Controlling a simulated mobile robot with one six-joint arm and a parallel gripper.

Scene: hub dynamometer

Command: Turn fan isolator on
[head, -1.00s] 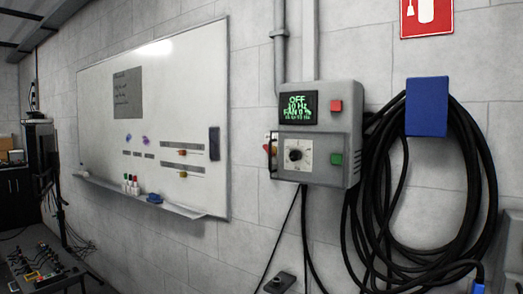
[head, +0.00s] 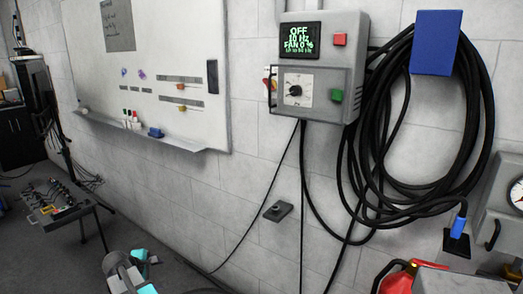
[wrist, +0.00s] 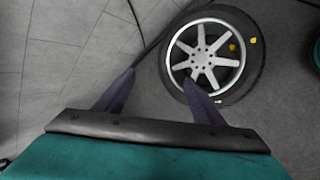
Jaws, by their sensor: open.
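A grey control box (head: 352,52) is mounted on the wall right of centre in the head view. Its display (head: 300,41) reads OFF, with a FAN 0 % line. A black rotary knob (head: 294,91) sits on a pale dial plate on its front. A small red and yellow part (head: 268,84) shows at the box's left side, partly hidden behind a handle; I cannot tell its setting. No label marks which part is the fan isolator. My gripper (wrist: 162,92) is open and empty in the wrist view, its fingers pointing towards a wheel, away from the box.
Black cable loops (head: 425,150) hang right of the box below a blue block (head: 435,42). A red button (head: 340,40) and a green button (head: 336,95) are on the box. A tyre with a silver wheel (wrist: 207,58) lies ahead of my fingers. A whiteboard (head: 150,60) is at left.

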